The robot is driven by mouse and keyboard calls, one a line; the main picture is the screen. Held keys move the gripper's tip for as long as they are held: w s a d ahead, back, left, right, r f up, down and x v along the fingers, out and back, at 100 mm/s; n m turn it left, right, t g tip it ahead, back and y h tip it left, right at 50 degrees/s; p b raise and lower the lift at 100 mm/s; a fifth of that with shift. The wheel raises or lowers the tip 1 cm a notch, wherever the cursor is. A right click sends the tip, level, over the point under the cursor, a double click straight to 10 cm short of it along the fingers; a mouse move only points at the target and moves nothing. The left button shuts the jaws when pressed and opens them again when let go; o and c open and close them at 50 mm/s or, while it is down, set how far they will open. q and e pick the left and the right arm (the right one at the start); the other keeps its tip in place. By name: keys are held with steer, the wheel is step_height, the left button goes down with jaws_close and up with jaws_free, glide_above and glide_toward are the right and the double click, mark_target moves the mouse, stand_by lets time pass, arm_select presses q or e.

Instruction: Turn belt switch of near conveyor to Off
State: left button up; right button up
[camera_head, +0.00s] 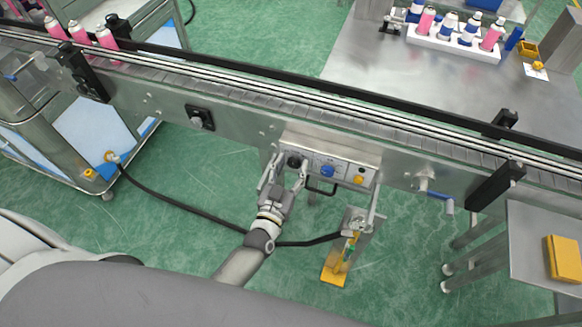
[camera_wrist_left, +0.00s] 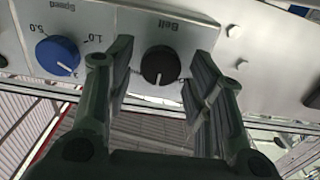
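The near conveyor's control panel (camera_head: 341,168) is on the side of its frame. The belt switch is a round black knob (camera_wrist_left: 160,66) under the label "Belt" in the left wrist view. Its white mark points down in that picture; the position labels are mostly hidden by my fingers. The knob also shows in the head view (camera_head: 293,161). My left gripper (camera_head: 285,168) is open, one finger on each side of the knob. In the wrist view, the fingers (camera_wrist_left: 160,80) show gaps to the knob. My right gripper is not in view.
A blue speed knob (camera_wrist_left: 57,55) sits beside the belt switch, and a yellow button (camera_head: 359,180) is further right. A black handle (camera_head: 320,190) hangs below the panel. A black cable (camera_head: 185,207) runs beneath. Pink cans (camera_head: 80,32) stand on the conveyor at far left.

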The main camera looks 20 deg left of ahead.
arm_select(q)
steer(key=c, duration=0.8)
steer(key=shift+o, duration=0.2)
steer(key=shift+n, duration=0.3)
steer(key=n, duration=0.4)
steer(key=shift+b, duration=0.35)
steer(key=n+b, duration=0.1)
steer(key=n, duration=0.4)
steer(key=shift+a+f, duration=0.1)
steer(key=shift+n, duration=0.3)
steer(key=o, duration=0.9)
steer(key=shift+o, duration=0.6)
